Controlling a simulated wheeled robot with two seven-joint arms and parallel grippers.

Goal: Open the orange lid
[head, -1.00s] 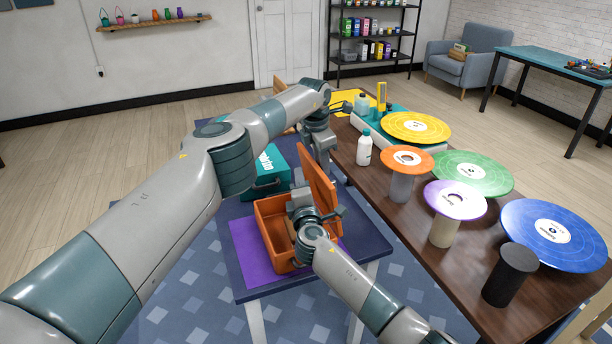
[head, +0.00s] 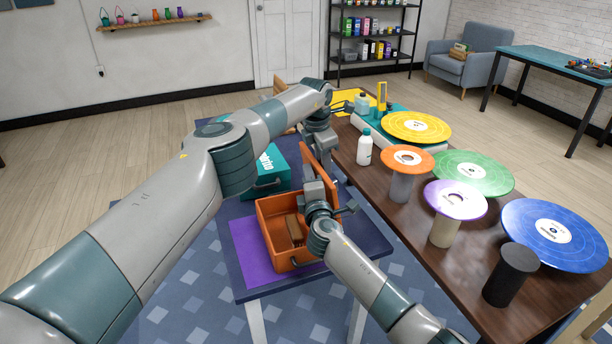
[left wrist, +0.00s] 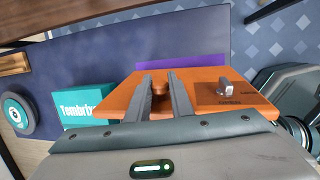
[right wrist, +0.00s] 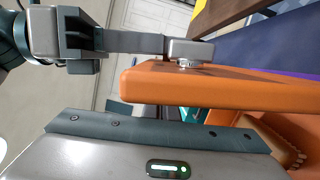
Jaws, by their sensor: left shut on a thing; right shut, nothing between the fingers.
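The orange box (head: 272,244) stands open on the low table. Its orange lid (head: 310,163) stands up steeply along the box's right side; the left wrist view shows the lid's outer face (left wrist: 205,104) with a grey latch (left wrist: 224,88). My left gripper (left wrist: 161,84) is shut on the lid's orange knob (left wrist: 159,92). My right gripper (head: 315,192) is shut and empty, close to the lid's inner side above the box's right part; whether it touches the lid is unclear. Its fingertips are not visible in the right wrist view, where the lid's edge (right wrist: 220,90) crosses.
A brown block (head: 294,229) lies inside the box. A purple mat (head: 250,258) lies under it. A teal box (head: 272,170) stands behind. The brown table at right holds a white bottle (head: 364,148), discs on stands and a black cylinder (head: 511,273).

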